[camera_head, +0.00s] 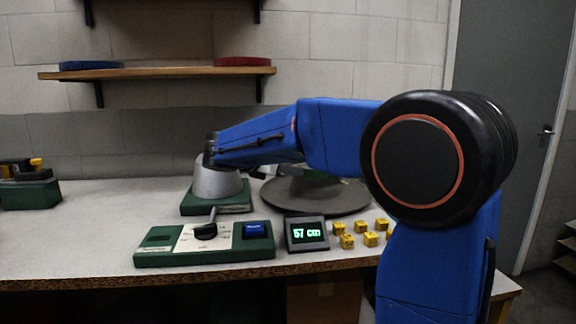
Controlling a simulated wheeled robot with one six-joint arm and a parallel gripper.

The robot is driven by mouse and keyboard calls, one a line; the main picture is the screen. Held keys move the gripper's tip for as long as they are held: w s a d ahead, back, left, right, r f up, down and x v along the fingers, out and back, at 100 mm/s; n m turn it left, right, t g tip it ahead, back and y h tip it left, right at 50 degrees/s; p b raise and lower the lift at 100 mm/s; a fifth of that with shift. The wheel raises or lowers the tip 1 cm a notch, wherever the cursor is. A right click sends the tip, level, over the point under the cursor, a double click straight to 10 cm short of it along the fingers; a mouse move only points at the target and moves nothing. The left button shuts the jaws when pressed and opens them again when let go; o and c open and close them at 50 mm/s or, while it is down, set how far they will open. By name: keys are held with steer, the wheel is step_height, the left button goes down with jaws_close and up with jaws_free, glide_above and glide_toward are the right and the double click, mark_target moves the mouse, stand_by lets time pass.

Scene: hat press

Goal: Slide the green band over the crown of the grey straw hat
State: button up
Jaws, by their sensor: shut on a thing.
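A wide, round, dark grey brim (315,199), apparently the grey straw hat, lies on the bench behind my arm. My blue forearm crosses in front of it, so the crown is mostly hidden. A small patch of green (318,177) shows just under my arm, above the brim. It may be part of the green band, but I cannot tell whether it touches the crown. My gripper is hidden behind my arm, so its jaws and their hold do not show.
A grey cone-shaped block (217,182) stands on a green base left of the brim. In front are a green control panel (205,246), a display reading 57 cm (306,232) and several yellow cubes (347,241). A wall shelf (160,73) holds blue and red bands.

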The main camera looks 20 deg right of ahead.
steer(key=shift+f, duration=3.8)
steer(key=o, duration=1.1)
